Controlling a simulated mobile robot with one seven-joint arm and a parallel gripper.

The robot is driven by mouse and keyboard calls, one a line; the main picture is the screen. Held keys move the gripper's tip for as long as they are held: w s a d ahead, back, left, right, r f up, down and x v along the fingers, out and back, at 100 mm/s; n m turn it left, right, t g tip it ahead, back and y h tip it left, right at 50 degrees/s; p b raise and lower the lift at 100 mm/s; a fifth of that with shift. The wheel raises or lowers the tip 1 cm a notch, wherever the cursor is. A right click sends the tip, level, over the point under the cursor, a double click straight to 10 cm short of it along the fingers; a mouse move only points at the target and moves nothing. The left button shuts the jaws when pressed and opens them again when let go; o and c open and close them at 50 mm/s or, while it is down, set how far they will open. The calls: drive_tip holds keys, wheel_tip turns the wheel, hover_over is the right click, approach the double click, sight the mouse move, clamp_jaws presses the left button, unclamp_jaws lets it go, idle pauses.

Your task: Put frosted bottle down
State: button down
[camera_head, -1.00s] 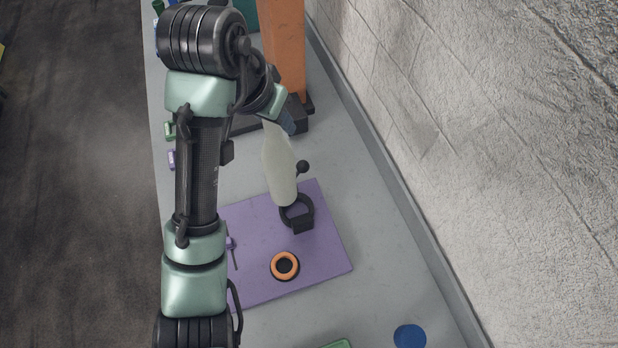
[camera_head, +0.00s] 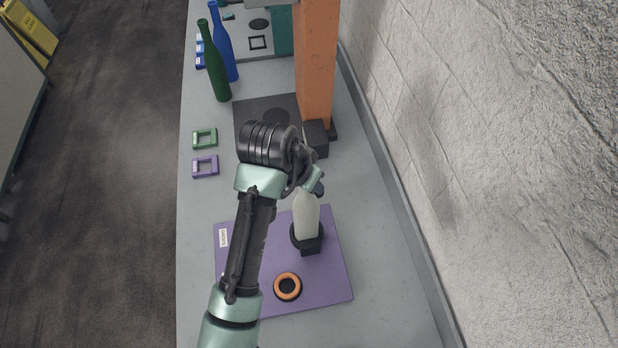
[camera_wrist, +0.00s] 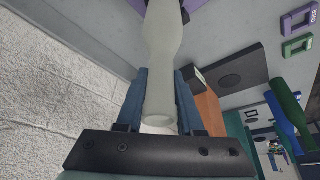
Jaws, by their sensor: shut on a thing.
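The frosted bottle (camera_head: 306,217) is pale and near upright in the head view, its lower end at the black ring holder (camera_head: 311,250) on the purple mat (camera_head: 325,285). I cannot tell whether its base rests there. My gripper (camera_head: 317,188) is at the bottle's upper end, partly hidden by my arm. In the wrist view, the blue fingers of my gripper (camera_wrist: 161,95) are on both sides of the frosted bottle (camera_wrist: 163,45), with its open mouth toward the camera. The bottle's base is out of that view.
An orange ring (camera_head: 287,286) lies on the mat in front of the holder. An orange post (camera_head: 315,70) stands behind, with a grey wall at right. Green (camera_head: 213,65) and blue (camera_head: 224,45) bottles stand at back left. Green (camera_head: 205,139) and purple (camera_head: 205,167) square frames lie along the left edge.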

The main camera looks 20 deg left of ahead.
drive_tip(key=c, duration=0.5)
unclamp_jaws()
drive_tip(key=shift+f, duration=0.1)
drive_tip(key=shift+c, duration=0.2)
drive_tip(key=v, duration=1.2)
drive_tip(key=shift+r, duration=0.25)
